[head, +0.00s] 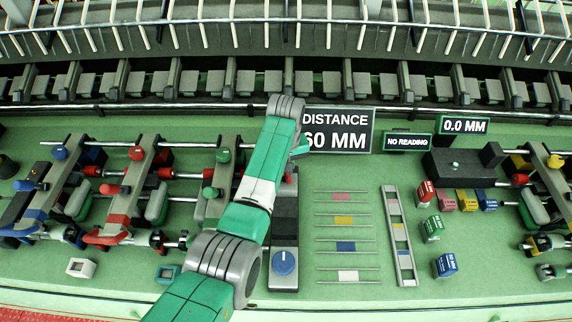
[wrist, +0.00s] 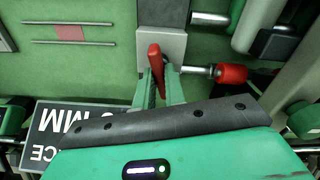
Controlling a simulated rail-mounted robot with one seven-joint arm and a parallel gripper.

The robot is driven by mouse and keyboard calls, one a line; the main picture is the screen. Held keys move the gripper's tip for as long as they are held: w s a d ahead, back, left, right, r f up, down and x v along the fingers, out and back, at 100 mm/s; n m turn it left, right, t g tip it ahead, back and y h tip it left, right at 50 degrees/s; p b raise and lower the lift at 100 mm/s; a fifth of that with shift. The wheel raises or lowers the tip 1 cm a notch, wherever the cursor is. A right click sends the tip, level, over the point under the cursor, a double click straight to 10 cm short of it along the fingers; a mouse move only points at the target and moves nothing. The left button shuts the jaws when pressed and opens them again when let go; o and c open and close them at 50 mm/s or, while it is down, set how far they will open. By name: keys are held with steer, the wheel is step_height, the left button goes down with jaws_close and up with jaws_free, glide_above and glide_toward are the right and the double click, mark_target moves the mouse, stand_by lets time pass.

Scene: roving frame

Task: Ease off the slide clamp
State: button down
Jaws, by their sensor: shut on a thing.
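In the wrist view, a red lever (wrist: 155,58) stands up from a pale grey block (wrist: 176,46) at the end of a dark strip. I take this lever to be the slide clamp's. My gripper (wrist: 158,75) has its two green fingers on either side of the lever, shut on it. In the head view, my arm covers most of the clamp and the fingers. The dark and grey slide unit (head: 285,228) extends below it, with a blue knob (head: 284,262) at its near end.
A sign (head: 338,131) reads "DISTANCE", its number partly covered by my arm. Smaller displays read "NO READING" (head: 407,141) and "0.0 MM" (head: 464,126). Rod-mounted carriages (head: 120,190) crowd the left. A slotted grey rail (head: 399,235) and coloured blocks (head: 445,265) lie right.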

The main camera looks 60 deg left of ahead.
steer(key=n, duration=0.3)
steer(key=shift+n+p, duration=0.3)
steer(key=shift+n, duration=0.1)
steer(key=n, duration=0.3)
steer(key=shift+n, duration=0.3)
steer(key=n, duration=0.3)
steer(key=shift+n, duration=0.3)
steer(key=shift+n+b, duration=0.3)
steer(key=shift+n, duration=1.6)
steer(key=c, duration=1.5)
jaws_free()
steer(key=shift+o, duration=0.2)
steer(key=shift+r, duration=0.1)
step_height(320, 180, up, 8)
steer(key=shift+f+b, duration=0.15)
steer(key=shift+b, duration=0.25)
